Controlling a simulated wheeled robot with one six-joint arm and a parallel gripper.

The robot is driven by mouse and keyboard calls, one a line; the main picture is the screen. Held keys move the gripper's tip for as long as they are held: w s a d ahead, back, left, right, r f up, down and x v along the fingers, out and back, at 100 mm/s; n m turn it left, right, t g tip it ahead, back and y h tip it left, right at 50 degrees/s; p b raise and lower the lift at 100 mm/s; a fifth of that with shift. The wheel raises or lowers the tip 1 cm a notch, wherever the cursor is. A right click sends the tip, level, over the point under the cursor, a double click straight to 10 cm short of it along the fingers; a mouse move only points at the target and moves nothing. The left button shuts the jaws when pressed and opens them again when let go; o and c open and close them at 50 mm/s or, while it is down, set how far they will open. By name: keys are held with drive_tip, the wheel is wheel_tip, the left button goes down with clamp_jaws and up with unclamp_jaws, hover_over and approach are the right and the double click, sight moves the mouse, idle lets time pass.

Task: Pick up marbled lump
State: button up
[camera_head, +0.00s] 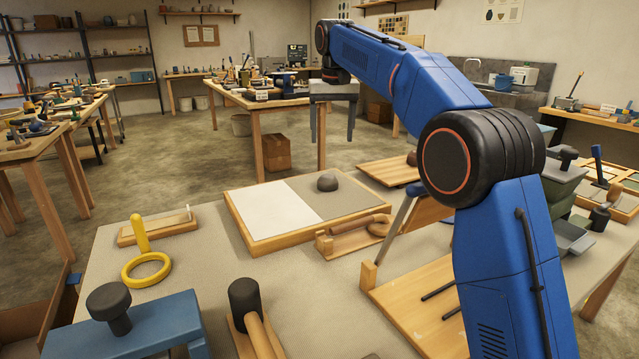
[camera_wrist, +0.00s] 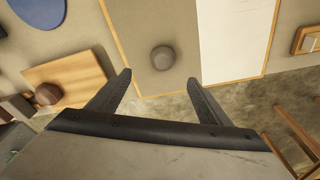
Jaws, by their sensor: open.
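A rounded grey-brown lump (camera_head: 327,181) sits on the grey half of a framed two-tone board (camera_head: 262,213). It also shows in the wrist view (camera_wrist: 162,57), just beyond and between my fingertips. A second, redder brown lump (camera_head: 412,158) sits on a plain wooden board, partly behind my arm; the wrist view has it at left (camera_wrist: 47,94). I cannot make out marbling on either lump. My gripper (camera_head: 332,138) hangs fingers down, open and empty, above and behind the framed board. Its two fingers (camera_wrist: 160,78) are spread wide in the wrist view and touch nothing.
A wooden holder with a roller (camera_head: 350,232) stands close in front of the framed board. A yellow ring with a handle (camera_head: 146,270) lies left, and a mallet (camera_head: 246,300) stands in front.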

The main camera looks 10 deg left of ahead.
approach(328, 176)
drive_tip(key=f, duration=0.3)
drive_tip(key=w+f, duration=0.1)
drive_tip(key=f, duration=0.1)
drive_tip(key=shift+d+f, duration=0.2)
drive_tip(key=shift+d, duration=0.05)
drive_tip(key=shift+w+a+f, duration=0.15)
drive_tip(key=shift+f, duration=0.7)
drive_tip(key=shift+w+a+f, duration=0.15)
drive_tip(key=shift+f, duration=0.7)
drive_tip(key=shift+w+a+f, duration=0.1)
drive_tip(key=shift+w+f, duration=0.05)
drive_tip(key=shift+f, duration=0.7)
drive_tip(key=shift+c, duration=0.4)
drive_tip(key=c, duration=1.2)
drive_tip(key=shift+r, duration=0.2)
